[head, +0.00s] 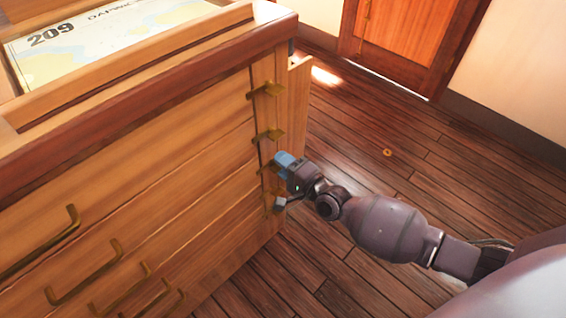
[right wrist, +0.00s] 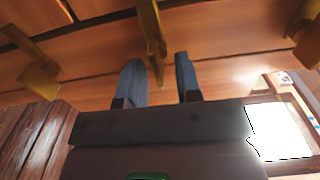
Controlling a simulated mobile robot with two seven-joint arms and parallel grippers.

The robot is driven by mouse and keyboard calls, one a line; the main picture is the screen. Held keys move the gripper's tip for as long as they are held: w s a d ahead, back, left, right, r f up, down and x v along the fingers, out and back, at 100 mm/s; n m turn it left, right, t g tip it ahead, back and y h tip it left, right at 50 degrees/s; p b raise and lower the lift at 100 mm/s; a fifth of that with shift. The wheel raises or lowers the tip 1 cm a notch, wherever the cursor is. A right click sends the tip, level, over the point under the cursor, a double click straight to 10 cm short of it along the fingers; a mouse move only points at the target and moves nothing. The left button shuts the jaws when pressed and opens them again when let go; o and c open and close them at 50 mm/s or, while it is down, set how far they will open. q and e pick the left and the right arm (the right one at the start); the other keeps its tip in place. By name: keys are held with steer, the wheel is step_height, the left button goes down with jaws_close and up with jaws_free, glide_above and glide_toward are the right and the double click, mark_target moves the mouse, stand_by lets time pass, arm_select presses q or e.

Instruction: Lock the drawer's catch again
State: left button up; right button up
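A wooden chest of drawers (head: 130,150) fills the left of the head view, its drawer fronts looking closed. Brass catches (head: 266,90) are set in a column along its right edge; another catch (head: 268,135) lies just above my right gripper. My right gripper (head: 281,182) is at a lower catch, which it partly hides. In the right wrist view, my right gripper's two blue-grey fingers (right wrist: 159,78) stand apart, with the tip of a brass catch (right wrist: 151,30) between or just beyond them. I cannot tell whether they touch it. My left gripper is not in view.
Other catches (right wrist: 38,82) flank this one in the wrist view. Brass drawer handles (head: 85,275) stick out from the fronts. A chart (head: 95,30) lies on top. The plank floor (head: 420,180) is clear except for a small brass ring (head: 387,152). A door (head: 405,35) stands behind.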

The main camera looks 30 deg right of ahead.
steer(key=shift+s, duration=0.1)
steer(key=shift+s+d, duration=0.2)
steer(key=shift+s, duration=0.1)
arm_select(q)
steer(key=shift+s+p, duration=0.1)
steer(key=shift+p, duration=0.7)
arm_select(e)
steer(key=v, duration=1)
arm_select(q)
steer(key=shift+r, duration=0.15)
arm_select(e)
steer(key=shift+s, duration=0.1)
